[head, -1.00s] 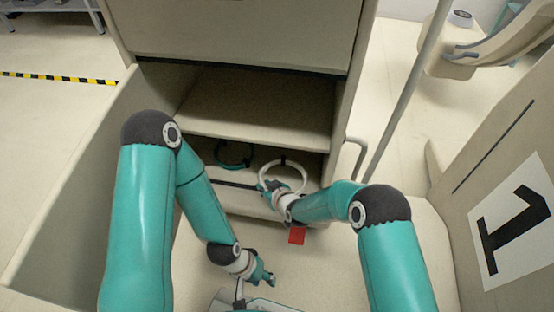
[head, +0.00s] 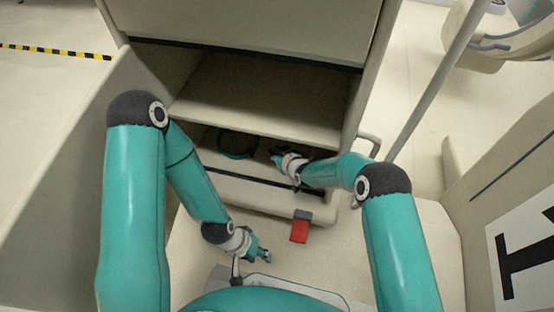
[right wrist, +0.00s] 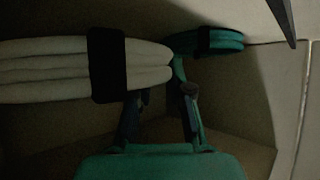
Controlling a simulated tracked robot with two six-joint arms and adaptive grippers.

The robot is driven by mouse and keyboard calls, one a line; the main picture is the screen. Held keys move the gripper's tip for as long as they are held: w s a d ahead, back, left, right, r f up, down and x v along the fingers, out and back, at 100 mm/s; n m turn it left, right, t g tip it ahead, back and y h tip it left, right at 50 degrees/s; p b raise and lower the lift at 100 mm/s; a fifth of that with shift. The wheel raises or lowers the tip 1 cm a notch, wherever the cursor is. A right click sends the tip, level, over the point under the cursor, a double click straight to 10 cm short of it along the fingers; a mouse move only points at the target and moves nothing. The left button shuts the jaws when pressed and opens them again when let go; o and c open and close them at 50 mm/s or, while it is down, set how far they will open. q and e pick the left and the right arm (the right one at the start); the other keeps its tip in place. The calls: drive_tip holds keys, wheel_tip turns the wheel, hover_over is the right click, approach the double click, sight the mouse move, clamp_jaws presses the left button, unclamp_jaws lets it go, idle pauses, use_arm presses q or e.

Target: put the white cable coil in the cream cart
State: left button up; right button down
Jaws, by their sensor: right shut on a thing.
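The white cable coil (right wrist: 45,70), with a black band, fills the left of the right wrist view. I cannot make it out in the head view. My right gripper (head: 278,156) reaches into the lower compartment of the open cream-coloured cart (head: 240,30). In the right wrist view its fingers (right wrist: 160,108) meet the coil's right end, shut on it. A teal coil (head: 237,144) lies to its left in the same compartment; it also shows behind the white coil (right wrist: 208,41). My left gripper (head: 264,256) is low in front of the cart, away from the coils; its finger gap is unclear.
A shelf (head: 260,98) lies directly above the compartment. The cart's side panel or door (head: 75,180) stands at the left. A grey pole (head: 425,85) and a numbered panel (head: 520,250) are at the right.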

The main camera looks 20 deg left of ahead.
wheel_tip(320, 180, down, 4)
drive_tip(key=shift+r+b, duration=0.25)
drive_tip(key=shift+b, duration=0.4)
drive_tip(key=shift+w+f, duration=0.25)
drive_tip(key=shift+r, duration=0.1)
drive_tip(key=c, duration=1.1)
unclamp_jaws()
drive_tip(key=shift+s+f, duration=0.1)
drive_tip(key=shift+f, duration=0.1)
drive_tip(key=shift+o, duration=0.2)
